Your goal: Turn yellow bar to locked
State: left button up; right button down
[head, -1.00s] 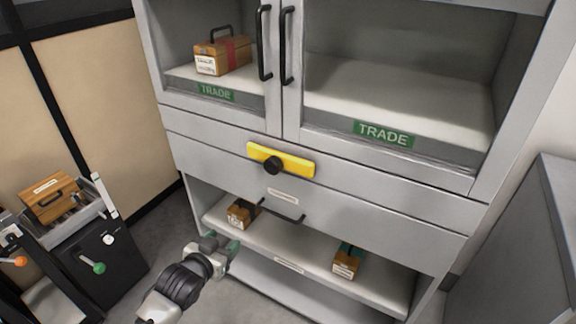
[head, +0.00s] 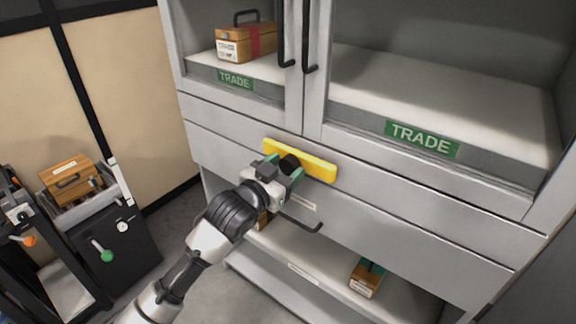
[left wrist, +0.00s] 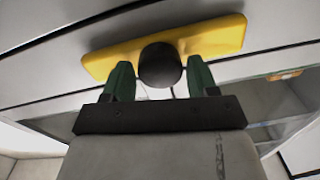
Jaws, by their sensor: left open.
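The yellow bar (head: 318,168) lies roughly level across the cabinet front below the doors, with a round black knob (head: 289,163) at its middle. In the left wrist view the yellow bar (left wrist: 215,38) spans the top, and the black knob (left wrist: 160,65) sits between the fingertips. My left gripper (head: 284,168) is open, one finger on each side of the knob; it also shows in the left wrist view (left wrist: 160,82). I cannot tell whether the fingers touch the knob. My right gripper is not in view.
The grey cabinet has two upper doors with black handles (head: 309,45) and a drawer handle (head: 301,224) below the bar. Wooden boxes sit on its shelves, one at upper left (head: 243,43) and one below (head: 366,278). A black scale (head: 125,250) stands at left.

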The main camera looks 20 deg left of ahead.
pick_arm(q)
jog(key=shift+w+d, duration=0.2)
jog(key=shift+w, duration=0.4)
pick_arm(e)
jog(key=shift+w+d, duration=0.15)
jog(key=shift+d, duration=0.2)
